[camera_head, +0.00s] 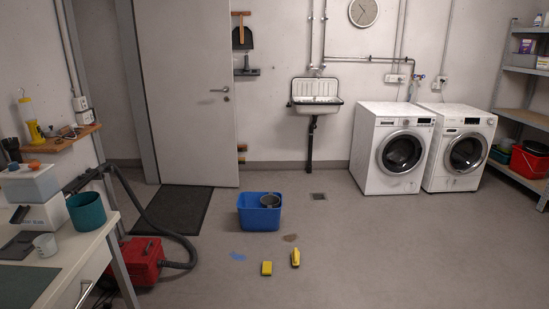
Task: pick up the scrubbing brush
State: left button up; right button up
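A small yellow object with a darker part, which looks like the scrubbing brush (295,258), lies on the grey floor in the lower middle of the head view. It is too small to make out its bristles. A yellow block like a sponge (266,268) lies just to its left, apart from it. Neither of my grippers shows in the view.
A blue tub (258,219) with a grey pot in it stands behind the brush. A blue cloth (238,256) and a brown patch (290,238) are on the floor. A red vacuum (138,262) and table (60,270) are left. Floor at right is clear up to two washers (392,148).

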aim_at(295, 253)
jog(key=i+z, duration=0.15)
jog(key=i, duration=0.5)
jog(key=i+z, duration=0.1)
jog(key=i, duration=0.55)
jog(key=i+j+z, duration=0.15)
jog(key=i, duration=0.5)
